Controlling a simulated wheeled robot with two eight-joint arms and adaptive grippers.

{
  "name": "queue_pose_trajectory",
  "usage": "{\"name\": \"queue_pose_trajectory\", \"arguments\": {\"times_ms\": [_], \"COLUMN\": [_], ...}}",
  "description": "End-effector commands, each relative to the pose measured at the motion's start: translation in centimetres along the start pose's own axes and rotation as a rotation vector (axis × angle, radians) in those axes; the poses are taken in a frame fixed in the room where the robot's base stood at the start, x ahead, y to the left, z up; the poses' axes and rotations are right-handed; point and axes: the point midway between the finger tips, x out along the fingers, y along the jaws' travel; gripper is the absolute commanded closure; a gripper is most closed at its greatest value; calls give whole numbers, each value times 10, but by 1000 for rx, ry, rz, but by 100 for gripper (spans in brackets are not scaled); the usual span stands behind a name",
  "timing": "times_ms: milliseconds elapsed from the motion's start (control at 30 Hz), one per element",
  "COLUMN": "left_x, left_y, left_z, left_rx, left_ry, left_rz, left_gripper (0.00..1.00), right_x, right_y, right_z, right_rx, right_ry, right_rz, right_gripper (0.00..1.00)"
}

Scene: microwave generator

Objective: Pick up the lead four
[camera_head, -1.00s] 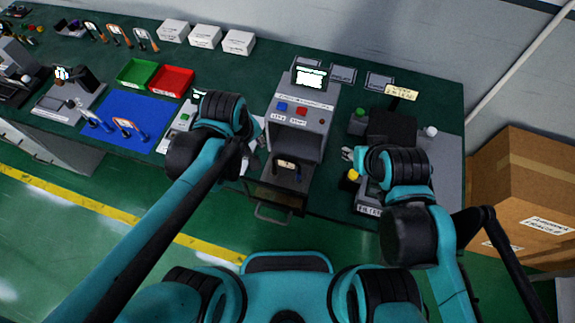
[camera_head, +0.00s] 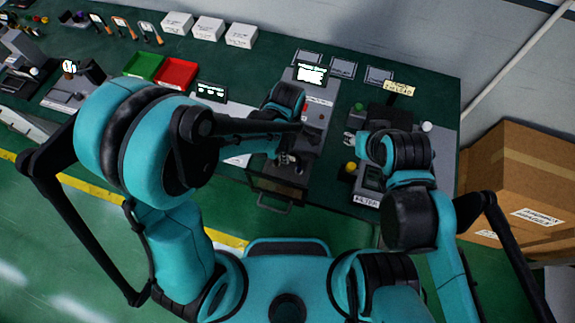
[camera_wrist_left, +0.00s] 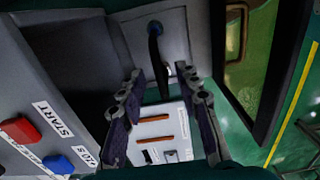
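A dark lead (camera_wrist_left: 155,55) with a blue end stands in the grey bay of the test machine (camera_wrist_left: 178,38) in the left wrist view. My left gripper (camera_wrist_left: 162,80) is open, with one finger on each side of the lead's lower part. A gap shows between the fingers and the lead. In the head view my left gripper (camera_head: 289,158) is at the machine's bay, and the lead is mostly hidden there. My right gripper (camera_head: 353,138) is by the station on the right; its opening is too small to tell.
Red (camera_wrist_left: 20,130) and blue (camera_wrist_left: 58,164) buttons are beside the bay. Green (camera_head: 144,66) and red (camera_head: 177,73) trays and white boxes (camera_head: 208,28) are on the table. A cardboard box (camera_head: 525,185) stands at the right.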

Motion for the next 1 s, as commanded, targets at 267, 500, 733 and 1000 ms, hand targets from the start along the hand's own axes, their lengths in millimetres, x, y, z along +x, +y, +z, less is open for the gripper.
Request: {"name": "queue_pose_trajectory", "arguments": {"times_ms": [267, 500, 733, 1000], "left_x": [16, 16, 16, 12], "left_y": [0, 0, 0, 1], "left_z": [0, 0, 0, -2], "left_rx": [1, 1, 1, 1], "left_ry": [0, 0, 0, 0], "left_rz": [0, 0, 1, 1], "left_gripper": [67, 100, 100, 100], "right_x": [3, 3, 3, 1], "right_y": [0, 0, 0, 0], "right_z": [2, 2, 2, 0], "right_rx": [0, 0, 0, 0], "right_ry": [0, 0, 0, 0], "right_rz": [0, 0, 0, 0], "right_gripper": [60, 60, 60, 60]}}
